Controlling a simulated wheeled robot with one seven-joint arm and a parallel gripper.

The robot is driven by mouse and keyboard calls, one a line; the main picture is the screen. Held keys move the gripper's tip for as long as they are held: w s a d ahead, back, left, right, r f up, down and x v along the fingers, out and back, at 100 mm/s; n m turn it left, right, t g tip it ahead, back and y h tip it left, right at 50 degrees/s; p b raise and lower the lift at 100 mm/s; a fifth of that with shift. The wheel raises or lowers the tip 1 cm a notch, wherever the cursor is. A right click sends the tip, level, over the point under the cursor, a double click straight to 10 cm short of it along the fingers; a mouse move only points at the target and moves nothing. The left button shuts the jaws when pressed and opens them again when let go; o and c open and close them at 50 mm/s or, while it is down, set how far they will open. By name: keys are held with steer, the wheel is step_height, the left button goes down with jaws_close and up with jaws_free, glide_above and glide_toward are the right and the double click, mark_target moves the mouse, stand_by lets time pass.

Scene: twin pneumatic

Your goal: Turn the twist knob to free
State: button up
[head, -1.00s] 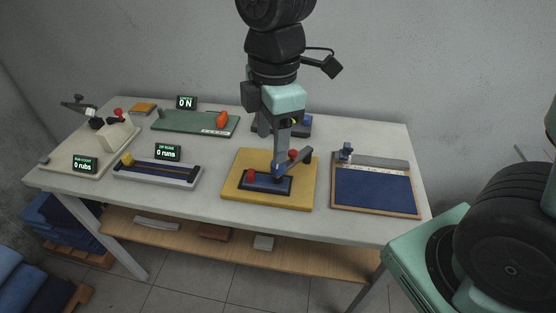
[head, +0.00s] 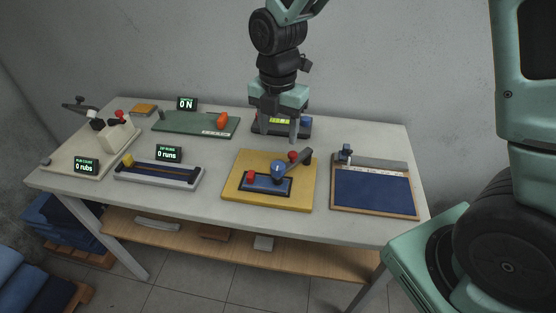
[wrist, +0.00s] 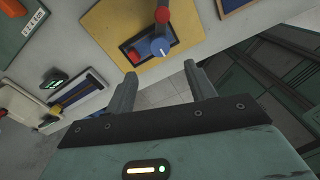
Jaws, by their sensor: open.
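The blue twist knob (head: 278,168) sits on the dark panel (head: 256,186) of a yellow board (head: 238,166). In the wrist view the knob (wrist: 158,47) shows a short white mark on its face. No label for its position is readable. A red button (head: 250,175) is beside it on the panel, and a grey lever (head: 298,160) with a red ball (head: 293,155) is just to its right. My gripper (head: 279,138) is open and empty, raised clear of the knob. Its two fingers (wrist: 160,72) are apart in the wrist view with nothing between them.
A navy pad in a wooden frame (head: 373,190) lies to the right of the board. A slider unit (head: 158,174), a green board (head: 194,125) and a white lever stand (head: 118,136) are to the left.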

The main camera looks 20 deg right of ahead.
mark_target(278, 165)
step_height(278, 165, down, 11)
steer(key=shift+r+p, duration=0.15)
steer(key=shift+p, duration=0.6)
steer(key=c, duration=1)
